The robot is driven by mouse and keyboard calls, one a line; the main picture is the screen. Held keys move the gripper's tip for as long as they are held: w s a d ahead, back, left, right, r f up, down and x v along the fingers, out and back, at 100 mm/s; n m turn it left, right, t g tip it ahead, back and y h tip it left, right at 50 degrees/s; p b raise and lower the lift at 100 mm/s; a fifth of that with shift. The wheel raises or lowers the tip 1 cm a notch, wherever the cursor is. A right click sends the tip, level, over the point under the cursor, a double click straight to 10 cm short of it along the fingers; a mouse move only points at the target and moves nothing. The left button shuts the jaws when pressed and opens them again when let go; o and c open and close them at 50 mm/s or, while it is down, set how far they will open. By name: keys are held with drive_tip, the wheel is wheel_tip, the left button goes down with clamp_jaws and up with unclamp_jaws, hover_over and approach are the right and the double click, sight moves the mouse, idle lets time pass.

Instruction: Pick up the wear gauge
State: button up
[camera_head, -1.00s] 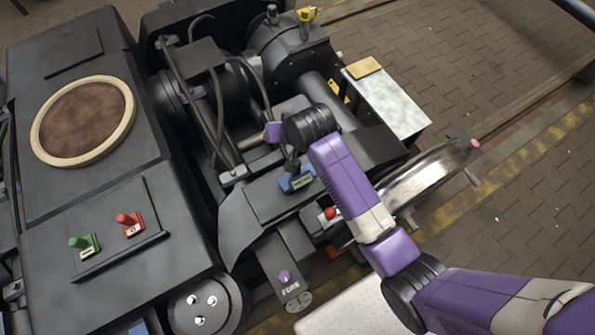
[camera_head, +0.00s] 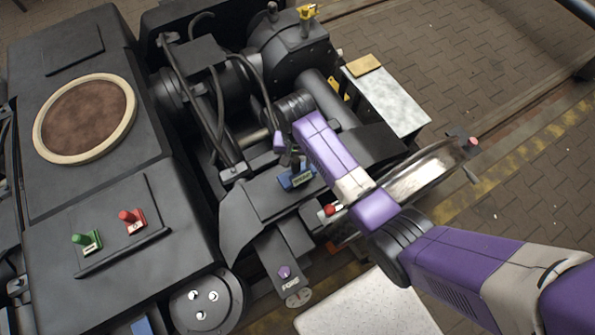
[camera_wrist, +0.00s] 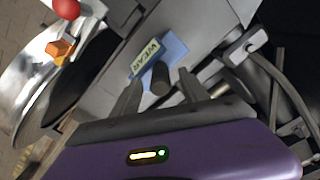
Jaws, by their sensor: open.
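The wear gauge is a small blue piece with a pale label reading WEAR (camera_wrist: 174,46). A dark round post stands up from it, between my fingers in the wrist view. In the head view the gauge (camera_head: 286,181) lies on the dark bogie frame, partly hidden by my arm. My gripper (camera_wrist: 160,80) is open, its two fingers on either side of the dark post. I cannot tell whether either finger touches it. In the head view my gripper (camera_head: 291,160) is just above the gauge and mostly hidden by the wrist.
A red ball-topped knob (camera_wrist: 67,8) and an orange piece (camera_wrist: 61,48) are near a shiny wheel (camera_head: 425,172). Black cables (camera_head: 215,110) loop left of my gripper. A lever marked FORE (camera_head: 285,272) sits below. A pale box top (camera_head: 392,97) stands at upper right.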

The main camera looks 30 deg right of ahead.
drive_tip(key=shift+f, duration=0.8)
drive_tip(key=shift+c, duration=0.4)
clamp_jaws()
idle(0.4)
